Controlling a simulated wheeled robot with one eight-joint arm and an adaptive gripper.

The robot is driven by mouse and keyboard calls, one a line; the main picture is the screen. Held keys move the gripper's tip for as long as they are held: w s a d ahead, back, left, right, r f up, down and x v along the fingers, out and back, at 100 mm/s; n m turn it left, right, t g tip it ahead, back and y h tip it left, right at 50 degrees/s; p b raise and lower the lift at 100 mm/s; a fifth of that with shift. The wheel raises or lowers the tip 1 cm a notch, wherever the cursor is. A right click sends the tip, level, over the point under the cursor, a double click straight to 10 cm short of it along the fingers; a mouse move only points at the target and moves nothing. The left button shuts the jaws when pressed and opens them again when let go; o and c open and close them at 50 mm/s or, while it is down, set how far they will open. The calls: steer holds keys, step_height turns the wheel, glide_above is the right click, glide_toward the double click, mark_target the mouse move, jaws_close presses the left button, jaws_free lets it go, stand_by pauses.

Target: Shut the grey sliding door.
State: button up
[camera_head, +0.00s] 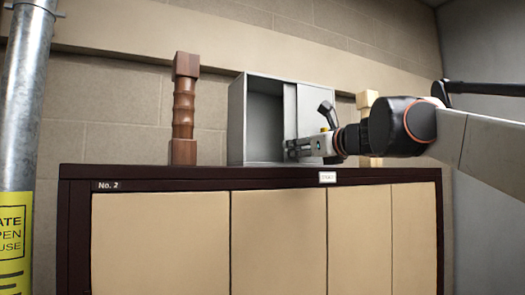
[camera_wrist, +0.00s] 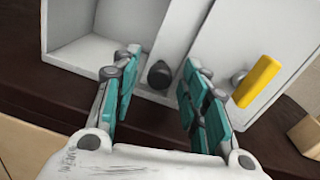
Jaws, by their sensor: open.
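A grey cabinet box (camera_head: 238,118) stands on the dark brown cupboard top. Its left part is open, showing an empty compartment (camera_head: 265,120). The grey sliding door (camera_head: 290,105) appears as a narrow upright strip right of the opening; the rest seems hidden behind the right front panel (camera_head: 315,98). In the wrist view, the strip (camera_wrist: 178,30) carries a dark rounded knob (camera_wrist: 159,76) low down. My gripper (camera_head: 290,150) is open at the strip's lower part, its teal-padded fingers (camera_wrist: 160,66) on either side of the knob. I cannot tell whether they touch it.
A yellow handle (camera_wrist: 258,82) on a grey round mount sits close right of my right finger. A turned brown wooden post (camera_head: 183,110) stands left of the box, and a pale wooden piece (camera_head: 367,99) right of it. A metal pole (camera_head: 25,90) rises at far left.

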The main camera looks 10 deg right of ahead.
steer(key=shift+s, duration=0.15)
steer(key=shift+c, duration=1.3)
jaws_close()
steer(key=s+a, duration=0.1)
steer(key=a, duration=0.2)
steer(key=s+a, duration=0.1)
steer(key=a, duration=0.3)
steer(key=s+a, duration=0.1)
steer(key=a, duration=0.3)
steer(key=shift+s+a, duration=0.2)
steer(key=shift+s, duration=0.05)
steer(key=shift+o, duration=0.4)
jaws_free()
steer(key=shift+o, duration=0.9)
steer(key=shift+s+a, duration=0.15)
steer(key=shift+a, duration=0.15)
steer(key=shift+d, duration=0.25)
steer(key=v, duration=1.1)
steer(key=shift+s, duration=0.4)
